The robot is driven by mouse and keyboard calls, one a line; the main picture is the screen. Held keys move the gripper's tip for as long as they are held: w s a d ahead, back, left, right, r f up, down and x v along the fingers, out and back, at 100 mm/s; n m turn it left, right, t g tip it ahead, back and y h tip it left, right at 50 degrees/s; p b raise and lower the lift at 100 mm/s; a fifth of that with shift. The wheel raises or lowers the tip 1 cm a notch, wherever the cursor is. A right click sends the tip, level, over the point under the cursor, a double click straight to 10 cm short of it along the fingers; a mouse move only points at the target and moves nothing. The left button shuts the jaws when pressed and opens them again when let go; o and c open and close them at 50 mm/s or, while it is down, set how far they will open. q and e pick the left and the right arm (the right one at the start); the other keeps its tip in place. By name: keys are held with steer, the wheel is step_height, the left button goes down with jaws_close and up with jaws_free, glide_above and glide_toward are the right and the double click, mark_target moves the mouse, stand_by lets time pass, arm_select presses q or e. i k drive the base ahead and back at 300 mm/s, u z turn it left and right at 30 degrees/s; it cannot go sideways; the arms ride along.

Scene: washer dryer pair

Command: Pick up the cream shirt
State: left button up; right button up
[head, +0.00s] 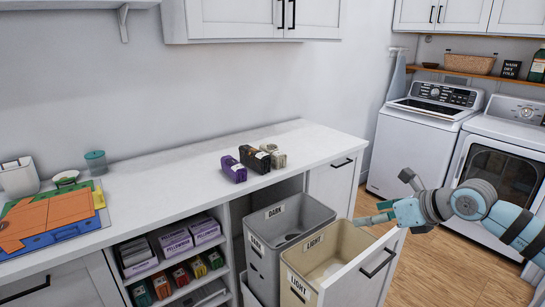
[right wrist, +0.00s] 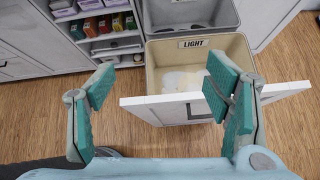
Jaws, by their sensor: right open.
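A cream folded bundle (head: 275,155), which looks like a folded shirt, lies at the right end of a row of three on the white counter. A dark bundle (head: 255,159) and a purple bundle (head: 233,169) lie to its left. A pale, cream-white cloth (right wrist: 185,79) lies in the bottom of the LIGHT bin; I cannot tell what garment it is. My right gripper (head: 382,198) is open and empty above the pulled-out bin drawer, to the right of the counter bundles and apart from them. My left gripper is not in view.
The beige LIGHT bin (head: 352,243) and grey DARK bin (head: 305,214) stand in the open drawer (head: 365,275). Shelves with boxes (head: 172,240) are to the left. A colourful board (head: 50,218) and jars occupy the counter's left. A washer (head: 415,150) stands behind on the right.

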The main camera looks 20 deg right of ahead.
mark_target(278, 158)
steer(key=i, duration=2)
